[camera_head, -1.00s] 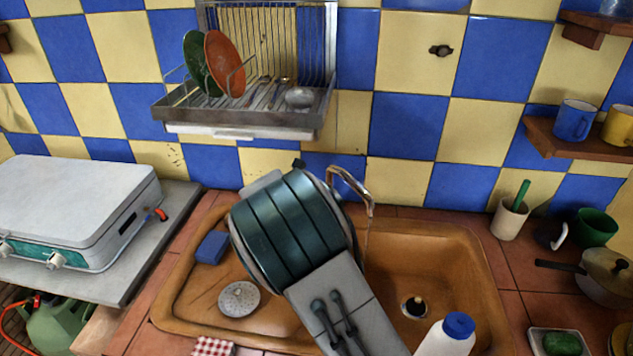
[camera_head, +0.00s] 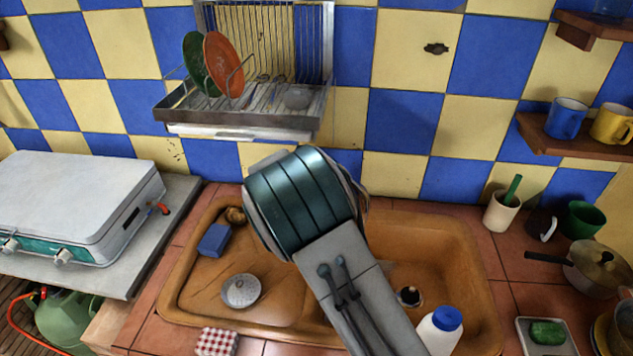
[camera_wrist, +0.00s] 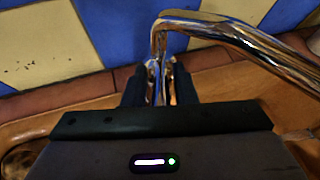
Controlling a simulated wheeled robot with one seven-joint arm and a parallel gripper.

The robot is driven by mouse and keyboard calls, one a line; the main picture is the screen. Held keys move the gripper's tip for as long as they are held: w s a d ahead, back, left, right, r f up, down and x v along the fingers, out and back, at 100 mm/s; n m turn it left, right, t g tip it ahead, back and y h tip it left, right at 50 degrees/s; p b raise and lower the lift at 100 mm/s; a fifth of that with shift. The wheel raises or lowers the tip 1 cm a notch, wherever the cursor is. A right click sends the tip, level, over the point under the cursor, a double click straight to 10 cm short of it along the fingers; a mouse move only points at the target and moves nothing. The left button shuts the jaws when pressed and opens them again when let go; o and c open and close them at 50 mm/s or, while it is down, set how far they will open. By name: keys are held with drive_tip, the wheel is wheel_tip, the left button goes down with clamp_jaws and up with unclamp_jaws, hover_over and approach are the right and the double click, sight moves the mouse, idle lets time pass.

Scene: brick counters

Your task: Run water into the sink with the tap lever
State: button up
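The orange-brown sink (camera_head: 450,245) is set in a tiled counter. The chrome tap (camera_wrist: 245,38) fills the upper right of the wrist view, its pipe bending down at the middle. My gripper (camera_wrist: 160,86) points at the tap, its two dark fingers apart on either side of a shiny chrome part. I cannot tell whether they touch it, or whether that part is the lever. In the head view my arm covers the gripper and nearly all of the tap. No running water can be made out now.
A blue sponge (camera_head: 214,240) and a round metal strainer (camera_head: 241,290) lie in the sink's left side. A white bottle with a blue cap (camera_head: 440,332) stands at the front. A dish rack (camera_head: 240,118) hangs above. A white stove (camera_head: 75,205) is at left.

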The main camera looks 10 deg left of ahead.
drive_tip(key=shift+o, duration=0.6)
drive_tip(key=b+v, duration=0.2)
drive_tip(key=v, duration=1.1)
drive_tip(key=shift+s+r, duration=0.25)
drive_tip(key=shift+s, duration=0.05)
drive_tip(key=shift+s+f, duration=0.1)
